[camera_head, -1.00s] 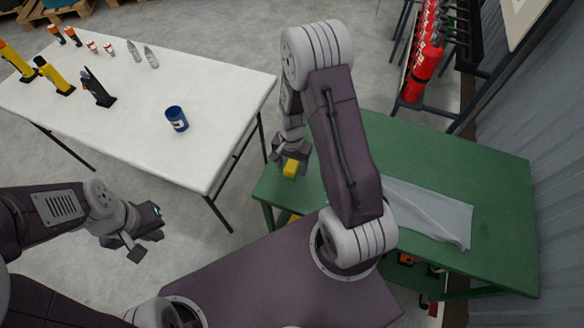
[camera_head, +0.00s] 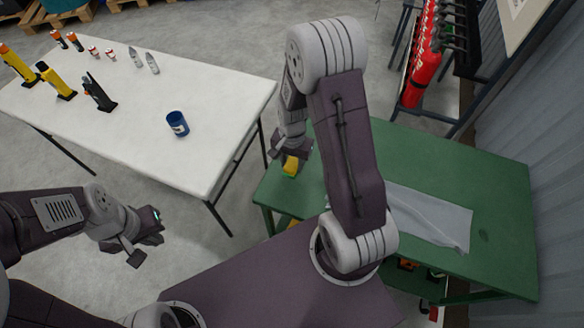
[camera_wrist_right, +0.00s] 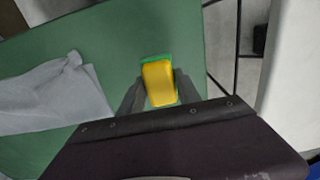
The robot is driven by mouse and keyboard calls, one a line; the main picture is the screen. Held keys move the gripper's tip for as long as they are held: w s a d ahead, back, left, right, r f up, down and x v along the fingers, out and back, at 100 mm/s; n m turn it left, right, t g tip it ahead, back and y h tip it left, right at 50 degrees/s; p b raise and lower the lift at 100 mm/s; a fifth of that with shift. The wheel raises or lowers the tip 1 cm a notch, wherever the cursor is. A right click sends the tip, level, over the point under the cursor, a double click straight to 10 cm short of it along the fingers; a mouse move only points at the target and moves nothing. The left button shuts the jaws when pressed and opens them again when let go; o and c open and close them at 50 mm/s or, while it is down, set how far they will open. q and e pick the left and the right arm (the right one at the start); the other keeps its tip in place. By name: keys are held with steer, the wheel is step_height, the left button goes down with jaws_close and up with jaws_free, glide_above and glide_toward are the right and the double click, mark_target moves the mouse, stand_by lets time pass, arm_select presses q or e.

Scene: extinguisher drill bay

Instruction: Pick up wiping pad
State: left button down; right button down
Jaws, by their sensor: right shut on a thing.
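The wiping pad is a small yellow block with a green layer under it; in the head view it (camera_head: 291,166) is at the left end of the green table. In the right wrist view the pad (camera_wrist_right: 158,84) is between the two fingers. My right gripper (camera_head: 287,158) is shut on the pad, reaching down from above. Whether the pad touches the tabletop is hard to tell. My left gripper (camera_head: 148,238) is empty, its fingers apart, over the floor to the left of the green table.
The green table (camera_head: 490,180) carries a grey cloth (camera_head: 430,215). A white table (camera_head: 110,135) to the left holds a blue mug (camera_head: 177,123), bottles and several yellow and black tools. Red extinguishers (camera_head: 424,65) hang on a rack behind. Floor lies between the tables.

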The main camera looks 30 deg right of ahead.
steer(key=s+a+r+b, duration=0.1)
steer(key=s+r+b, duration=0.5)
steer(key=s, duration=0.5)
steer(key=shift+s+a+r+b, duration=0.25)
steer(key=shift+a+r+b, duration=0.05)
steer(key=shift+b, duration=0.1)
